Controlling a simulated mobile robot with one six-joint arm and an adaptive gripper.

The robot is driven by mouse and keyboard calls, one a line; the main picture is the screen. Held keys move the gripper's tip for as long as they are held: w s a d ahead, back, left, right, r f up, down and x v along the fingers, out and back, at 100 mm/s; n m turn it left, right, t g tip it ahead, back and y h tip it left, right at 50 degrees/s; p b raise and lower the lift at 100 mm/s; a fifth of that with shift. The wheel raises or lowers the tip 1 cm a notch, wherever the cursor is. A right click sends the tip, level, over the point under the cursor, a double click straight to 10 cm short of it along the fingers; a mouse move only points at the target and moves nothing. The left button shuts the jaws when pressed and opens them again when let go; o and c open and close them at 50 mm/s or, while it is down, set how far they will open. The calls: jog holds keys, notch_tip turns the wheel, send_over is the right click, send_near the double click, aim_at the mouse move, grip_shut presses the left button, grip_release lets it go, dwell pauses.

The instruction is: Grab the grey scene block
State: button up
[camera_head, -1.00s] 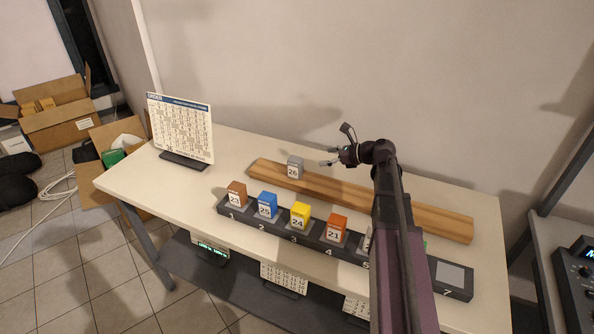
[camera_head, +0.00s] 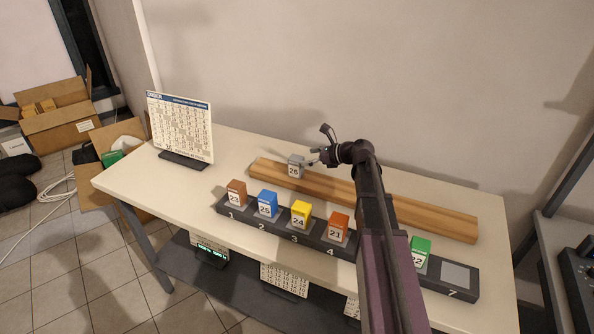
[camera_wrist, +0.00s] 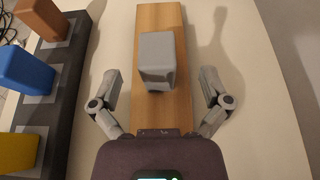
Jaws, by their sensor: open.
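The grey block (camera_head: 296,167), labelled 26, stands upright on the wooden plank (camera_head: 412,212) near its left end. In the wrist view the grey block (camera_wrist: 157,60) is ahead of my gripper (camera_wrist: 160,88), roughly centred between the fingers. My fingers are spread wide on either side of the plank, with gaps to the block, and hold nothing. In the head view my gripper (camera_head: 316,156) is just right of the block, and my arm hides part of the plank and the rack.
A black numbered rack (camera_head: 315,240) in front holds brown (camera_head: 237,188), blue (camera_head: 267,204), yellow (camera_head: 300,211), orange (camera_head: 339,224) and green (camera_head: 420,246) blocks; slot 7 is empty. An order board (camera_head: 180,127) stands at the table's left. A wall rises behind the table (camera_head: 140,181).

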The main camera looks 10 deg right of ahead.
aim_at(299, 158)
jog(key=shift+w+a+f, duration=0.25)
jog(key=shift+w+a, duration=0.1)
jog(key=shift+a, duration=0.15)
jog(key=shift+b+x, duration=1.05)
jog(key=shift+x, duration=1.55)
jog(key=shift+s+a, duration=0.1)
jog(key=shift+s, duration=0.05)
jog(key=shift+r, duration=0.1)
jog(key=c, duration=1.2)
